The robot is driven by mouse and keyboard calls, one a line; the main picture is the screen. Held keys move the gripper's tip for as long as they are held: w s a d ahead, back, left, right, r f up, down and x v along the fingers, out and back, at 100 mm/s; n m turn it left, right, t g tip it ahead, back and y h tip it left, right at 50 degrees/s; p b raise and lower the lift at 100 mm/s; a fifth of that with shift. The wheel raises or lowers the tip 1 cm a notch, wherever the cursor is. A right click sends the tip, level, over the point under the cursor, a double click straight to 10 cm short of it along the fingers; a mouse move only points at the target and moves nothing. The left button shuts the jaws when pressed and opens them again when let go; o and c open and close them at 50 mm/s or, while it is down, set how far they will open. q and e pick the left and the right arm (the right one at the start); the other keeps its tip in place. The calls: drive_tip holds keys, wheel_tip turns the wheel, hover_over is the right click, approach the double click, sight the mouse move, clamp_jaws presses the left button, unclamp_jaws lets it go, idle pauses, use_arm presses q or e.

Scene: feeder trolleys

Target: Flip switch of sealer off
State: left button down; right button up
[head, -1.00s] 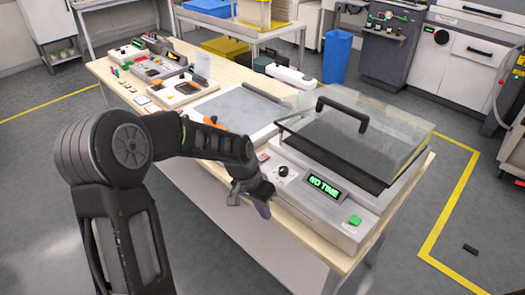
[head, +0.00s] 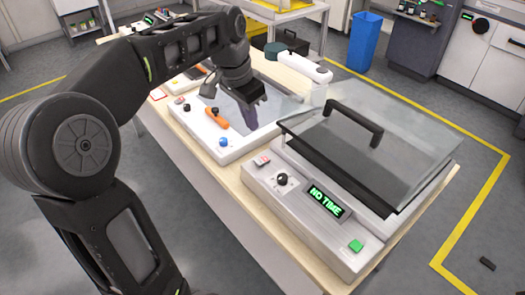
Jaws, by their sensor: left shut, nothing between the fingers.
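The machine with the clear lid (head: 375,130), which looks like the sealer, stands on the near right end of the table. Which way the switch is set is too small to tell. My left gripper (head: 250,115) is shut and empty, pointing down above the flat white device, left of and behind the sealer's switch, apart from it. My right gripper is out of view.
The flat white device (head: 222,150) beside the sealer has an orange handle (head: 217,118) and a blue button (head: 224,142). A white bar-shaped device (head: 300,67) lies behind it. A blue bin (head: 363,42) stands on the floor beyond.

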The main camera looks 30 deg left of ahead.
sight(259, 164)
use_arm(q)
drive_tip(key=x, duration=0.8)
drive_tip(key=s+p+x, duration=0.1)
drive_tip(key=x, duration=0.3)
drive_tip(key=shift+w+a+f, duration=0.1)
drive_tip(key=shift+f, duration=1)
